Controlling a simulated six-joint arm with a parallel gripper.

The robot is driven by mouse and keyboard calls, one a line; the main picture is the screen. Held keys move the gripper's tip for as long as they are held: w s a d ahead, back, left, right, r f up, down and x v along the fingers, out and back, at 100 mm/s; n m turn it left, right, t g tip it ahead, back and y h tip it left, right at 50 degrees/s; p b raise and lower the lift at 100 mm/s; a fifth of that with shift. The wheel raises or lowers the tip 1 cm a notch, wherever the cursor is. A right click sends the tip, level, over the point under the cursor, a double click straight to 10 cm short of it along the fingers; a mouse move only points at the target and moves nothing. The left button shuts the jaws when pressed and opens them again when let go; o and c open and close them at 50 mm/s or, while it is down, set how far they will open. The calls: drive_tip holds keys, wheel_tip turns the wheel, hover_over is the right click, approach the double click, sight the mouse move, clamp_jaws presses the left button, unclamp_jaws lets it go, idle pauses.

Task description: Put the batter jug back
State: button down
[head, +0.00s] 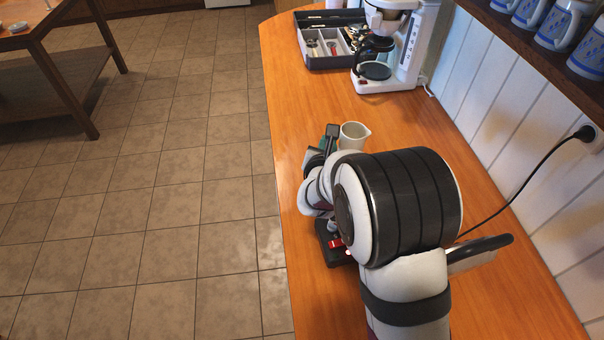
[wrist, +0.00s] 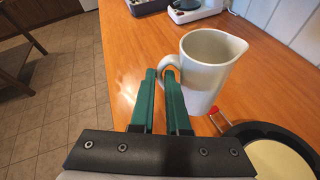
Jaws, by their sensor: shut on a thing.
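The batter jug (head: 353,136) is a cream-white jug with a pouring lip, and it looks about upright above the middle of the wooden counter. It fills the upper middle of the wrist view (wrist: 210,75), with its handle on the left side. My gripper (wrist: 160,75) has green fingers shut on the jug's handle. In the head view my gripper (head: 328,143) is just left of the jug, partly hidden by my arm. I cannot tell whether the jug's base touches the counter.
A black round pan (wrist: 262,132) with a pale disc in it lies right of the jug, with a red part beside it. A coffee maker (head: 405,50) and a utensil tray (head: 312,62) stand at the counter's far end. Clear counter (head: 340,103) lies between them and the jug.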

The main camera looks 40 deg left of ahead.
drive_tip(key=s+a+f, duration=0.1)
drive_tip(key=a+f, duration=0.2)
drive_tip(key=s+a+f, duration=0.1)
drive_tip(key=a+f, duration=0.2)
drive_tip(key=s+a+f, duration=0.1)
drive_tip(key=a+f, duration=0.2)
drive_tip(key=f, duration=0.1)
drive_tip(key=shift+s+a, duration=0.1)
drive_tip(key=shift+a, duration=0.25)
drive_tip(key=shift+f, duration=0.15)
drive_tip(key=c, duration=0.9)
unclamp_jaws()
